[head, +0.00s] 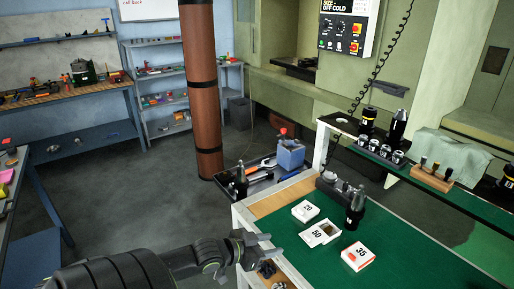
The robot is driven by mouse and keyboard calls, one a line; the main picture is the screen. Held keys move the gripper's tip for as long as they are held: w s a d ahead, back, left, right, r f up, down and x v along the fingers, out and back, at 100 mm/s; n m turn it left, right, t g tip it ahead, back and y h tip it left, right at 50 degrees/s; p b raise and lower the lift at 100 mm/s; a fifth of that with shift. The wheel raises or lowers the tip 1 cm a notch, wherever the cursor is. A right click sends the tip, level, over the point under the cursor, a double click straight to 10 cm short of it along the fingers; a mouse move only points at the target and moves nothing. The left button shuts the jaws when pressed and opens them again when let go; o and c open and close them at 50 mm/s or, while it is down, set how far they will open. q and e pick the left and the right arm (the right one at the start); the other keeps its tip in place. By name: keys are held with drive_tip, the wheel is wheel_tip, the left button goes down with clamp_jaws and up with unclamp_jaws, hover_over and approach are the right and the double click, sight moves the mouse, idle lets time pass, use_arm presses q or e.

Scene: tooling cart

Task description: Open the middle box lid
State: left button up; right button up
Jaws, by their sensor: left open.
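Three small white boxes stand on the green cart top (395,262). They are the box marked 20 (305,211), the middle box marked 50 (318,235), and the box marked 35 (358,256), which has a red patch. The middle box shows a brownish patch beside its number, like an uncovered inside; the exact state of its lid is too small to tell. My left gripper (269,246) is open and empty, left of the middle box and apart from it, over the cart's left edge. My right gripper is not in view.
Dark tool holders (355,208) stand just behind the boxes. A raised shelf (440,192) with holders and a wooden block (431,178) runs along the right. Small dark parts (267,269) lie near my left gripper. The green surface right of the boxes is clear.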

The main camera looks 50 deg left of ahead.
use_arm(q)
drive_tip(key=p+v, duration=0.1)
drive_tip(key=v, duration=0.3)
drive_tip(key=shift+s, duration=0.1)
idle(0.5)
drive_tip(key=s+a+f+n+g+y+b, duration=0.15)
drive_tip(key=a+f, duration=0.25)
drive_tip(key=f, duration=0.4)
drive_tip(key=s+a+f+n+g+y, duration=0.1)
drive_tip(key=s+a+f+y, duration=0.15)
drive_tip(key=f, duration=0.55)
drive_tip(key=s+f+g, duration=0.2)
drive_tip(key=s+f, duration=0.1)
drive_tip(key=f, duration=0.4)
drive_tip(key=s+f+g, duration=0.1)
drive_tip(key=s+f, duration=0.3)
drive_tip(key=f, duration=0.4)
drive_tip(key=s+d+f+g+h+b, duration=0.1)
drive_tip(key=s+d+f+g, duration=0.5)
drive_tip(key=s+d+f, duration=1.1)
wheel_tip(320, 180, down, 2)
drive_tip(key=shift+s+d+f+b, duration=0.1)
drive_tip(key=shift+s+d+b, duration=0.2)
drive_tip(key=shift+s+b, duration=0.65)
